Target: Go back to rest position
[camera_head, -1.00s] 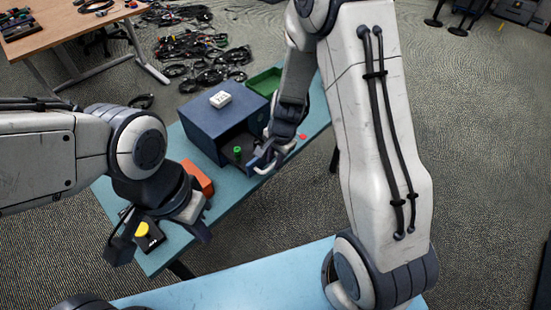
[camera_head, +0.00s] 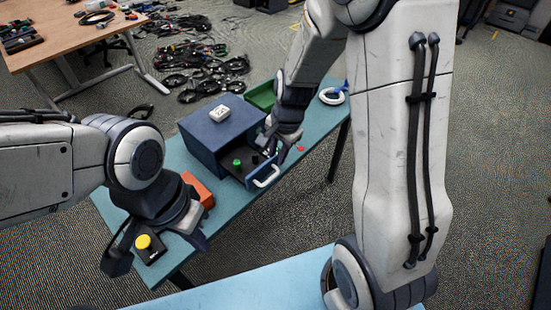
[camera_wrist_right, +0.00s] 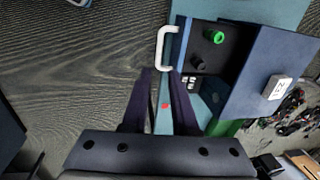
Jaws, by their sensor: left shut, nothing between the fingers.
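My left gripper (camera_head: 197,231) is shut and empty, low over the near left end of the blue table, beside a black box with a yellow button (camera_head: 143,242). My right gripper (camera_head: 284,143) is just right of the open drawer of the blue cabinet (camera_head: 215,127). In the right wrist view, its two fingers (camera_wrist_right: 162,72) are apart with nothing between them. The drawer's white handle (camera_head: 267,177) is free of the fingers and also shows in the right wrist view (camera_wrist_right: 162,48). A green piece (camera_head: 237,162) and a black piece (camera_head: 255,159) are in the drawer.
A white device (camera_head: 219,113) lies on the cabinet. A green tray (camera_head: 262,95), a white ring (camera_head: 332,96) and an orange block (camera_head: 199,190) are on the blue table (camera_head: 170,150). Cables lie on the floor behind. A brown desk (camera_head: 60,42) stands far left.

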